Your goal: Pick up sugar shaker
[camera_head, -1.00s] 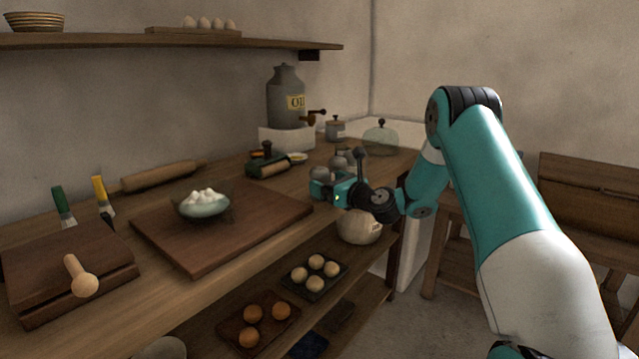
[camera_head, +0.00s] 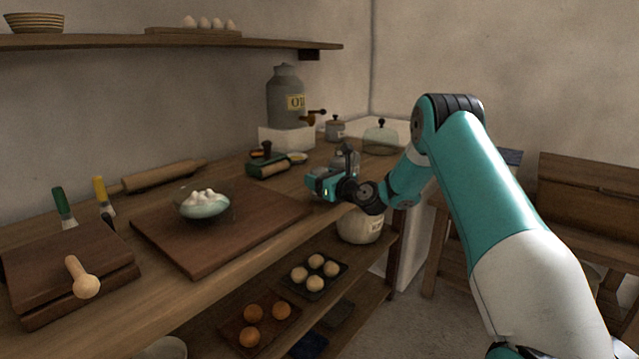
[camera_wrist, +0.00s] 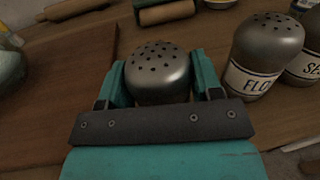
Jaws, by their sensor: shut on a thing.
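The sugar shaker is a grey metal shaker (camera_wrist: 158,72) with a domed, holed lid. In the wrist view it stands between the two teal fingers of my gripper (camera_wrist: 160,88), which are shut on it. Its label and lower body are hidden by my gripper. In the head view my gripper (camera_head: 318,183) is low over the counter at the right end of the cutting board, and it hides most of the shaker there. A similar shaker labelled FLO (camera_wrist: 262,55) stands just right of my gripper, with another labelled shaker (camera_wrist: 304,58) beyond it.
The cutting board (camera_head: 270,215) holds a glass bowl of white balls (camera_head: 203,203). The counter's front edge is close below my gripper.

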